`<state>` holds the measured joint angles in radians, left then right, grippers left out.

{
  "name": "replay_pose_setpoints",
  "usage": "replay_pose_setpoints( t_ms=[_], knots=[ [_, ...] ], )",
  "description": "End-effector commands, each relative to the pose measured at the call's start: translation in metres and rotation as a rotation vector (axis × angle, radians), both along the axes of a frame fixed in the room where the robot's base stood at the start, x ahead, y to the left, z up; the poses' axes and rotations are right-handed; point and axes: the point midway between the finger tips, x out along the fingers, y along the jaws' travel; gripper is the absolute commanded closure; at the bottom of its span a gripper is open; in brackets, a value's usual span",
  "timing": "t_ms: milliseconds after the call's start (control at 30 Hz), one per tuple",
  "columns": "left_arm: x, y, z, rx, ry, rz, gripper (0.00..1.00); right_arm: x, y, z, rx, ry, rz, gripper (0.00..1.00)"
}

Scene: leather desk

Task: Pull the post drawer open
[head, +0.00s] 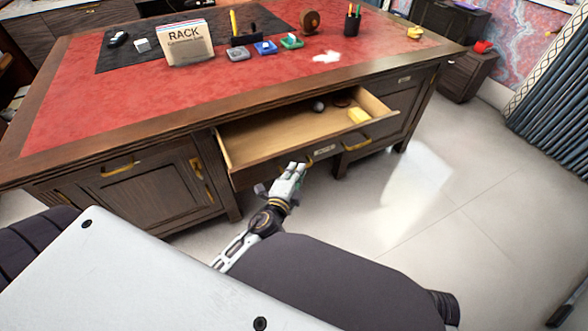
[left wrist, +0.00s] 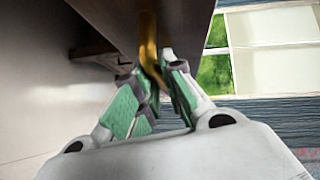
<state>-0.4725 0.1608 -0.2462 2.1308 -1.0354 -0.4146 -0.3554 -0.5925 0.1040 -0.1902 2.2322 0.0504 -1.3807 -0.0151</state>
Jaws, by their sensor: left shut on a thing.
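The drawer (head: 265,166) under the desk's front edge stands well open, its pale wooden inside showing. Its front has a small label plate (head: 323,151) too small to read. My left gripper (head: 296,168) is at the drawer front, shut on a brass handle. In the left wrist view the handle (left wrist: 148,40) runs down between the green-padded fingers (left wrist: 156,92). In the head view the gripper partly hides this handle (head: 310,161). My right gripper is not in view.
A closed cabinet door (head: 150,187) is at the left. The red desk top (head: 120,100) carries a RACK box (head: 190,45) and small items.

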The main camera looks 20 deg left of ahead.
Motion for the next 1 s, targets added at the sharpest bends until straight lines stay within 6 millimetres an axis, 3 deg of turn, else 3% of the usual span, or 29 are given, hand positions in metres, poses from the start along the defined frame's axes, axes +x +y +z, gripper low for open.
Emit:
replay_pose_setpoints(
  t_ms=[233,267,400,1000],
  knots=[
    [0.0,0.0,-0.001,0.0,0.002,0.0,1.0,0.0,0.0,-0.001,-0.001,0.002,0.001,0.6],
    [0.0,0.0,-0.001,0.0,0.002,0.0,0.85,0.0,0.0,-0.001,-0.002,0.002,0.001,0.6],
    [0.0,0.0,-0.001,0.0,0.001,0.0,0.67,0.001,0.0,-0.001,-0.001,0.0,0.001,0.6],
    [0.001,0.0,0.01,0.0,-0.002,0.0,0.67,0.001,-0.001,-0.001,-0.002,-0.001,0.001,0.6]
  ],
)
